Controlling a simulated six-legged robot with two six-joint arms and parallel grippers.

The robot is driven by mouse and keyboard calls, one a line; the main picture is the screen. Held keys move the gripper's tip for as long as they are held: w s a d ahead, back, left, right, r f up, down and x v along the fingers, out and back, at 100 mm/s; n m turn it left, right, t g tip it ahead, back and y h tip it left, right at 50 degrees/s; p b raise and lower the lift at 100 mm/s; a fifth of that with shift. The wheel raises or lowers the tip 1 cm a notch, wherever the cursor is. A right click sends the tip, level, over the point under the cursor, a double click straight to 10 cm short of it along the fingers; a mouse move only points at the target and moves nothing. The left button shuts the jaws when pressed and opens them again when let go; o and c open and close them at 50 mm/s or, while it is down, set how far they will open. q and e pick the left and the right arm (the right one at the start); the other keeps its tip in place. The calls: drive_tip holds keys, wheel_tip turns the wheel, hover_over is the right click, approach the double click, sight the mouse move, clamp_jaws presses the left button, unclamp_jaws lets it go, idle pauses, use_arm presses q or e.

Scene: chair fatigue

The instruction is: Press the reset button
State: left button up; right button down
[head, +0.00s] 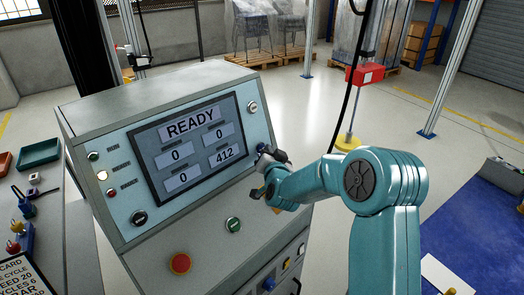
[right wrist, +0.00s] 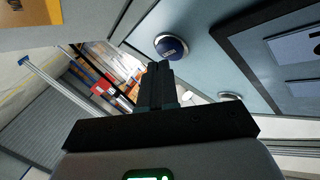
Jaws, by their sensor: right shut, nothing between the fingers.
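The blue round button (head: 261,147) sits on the right side of the console's light-blue panel, beside the screen; I take it as the reset button. It also shows in the right wrist view (right wrist: 171,46) with a pale ring and small unreadable lettering. My right gripper (head: 264,156) is shut and empty, its dark fingertips close to the button in the head view. In the right wrist view the fingertips (right wrist: 160,66) lie just below the button's rim; I cannot tell whether they touch. The screen (head: 197,146) reads READY, with 0, 0, 0 and 412. My left gripper is not in view.
A silver knob (head: 253,107) sits above the blue button. A green button (head: 233,225) and a red button (head: 180,263) are on the lower console face. A red box on a post (head: 366,74) stands behind. A blue mat (head: 470,235) lies at right.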

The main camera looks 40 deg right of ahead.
drive_tip(key=shift+s+r, duration=0.1)
drive_tip(key=shift+s, duration=0.25)
drive_tip(key=shift+s+d, duration=0.1)
drive_tip(key=shift+s, duration=0.15)
drive_tip(key=s+b, duration=0.1)
drive_tip(key=s, duration=0.1)
drive_tip(key=s+r+b, duration=0.1)
drive_tip(key=s, duration=0.1)
drive_tip(key=shift+s+d+r, duration=0.1)
drive_tip(key=shift+s+d, duration=0.05)
idle(0.9)
